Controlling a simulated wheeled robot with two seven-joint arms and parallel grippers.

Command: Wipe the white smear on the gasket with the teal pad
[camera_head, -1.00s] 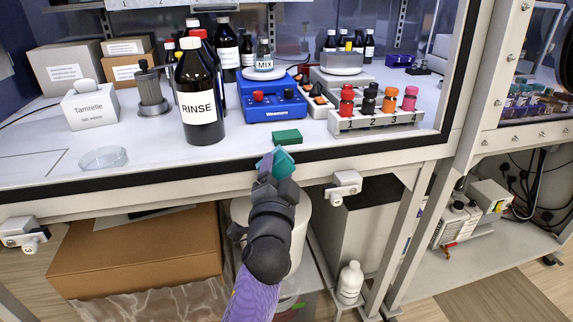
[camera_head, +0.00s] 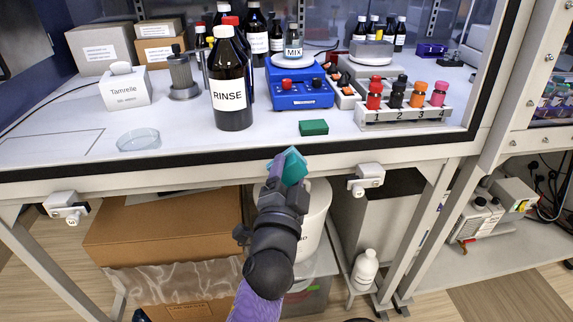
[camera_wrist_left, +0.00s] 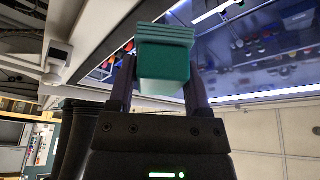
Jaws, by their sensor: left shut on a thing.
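The teal pad (camera_head: 294,167) is held between the fingers of my left gripper (camera_head: 283,181), just in front of the bench's front edge in the head view. In the left wrist view the pad (camera_wrist_left: 164,68) sits between the two dark fingers, its layered end outermost. The black gasket (camera_head: 400,144) runs along the bench's front edge; the pad's tip overlaps it in the picture, and I cannot tell if they touch. I cannot make out a white smear; the pad and gripper cover part of the strip. My right gripper is not in view.
A green block (camera_head: 313,127) lies on the bench just behind the gasket. A RINSE bottle (camera_head: 231,85), a glass dish (camera_head: 139,139), a blue mixer (camera_head: 299,92) and a vial rack (camera_head: 402,116) stand further back. White clamps (camera_head: 366,179) jut out below the edge.

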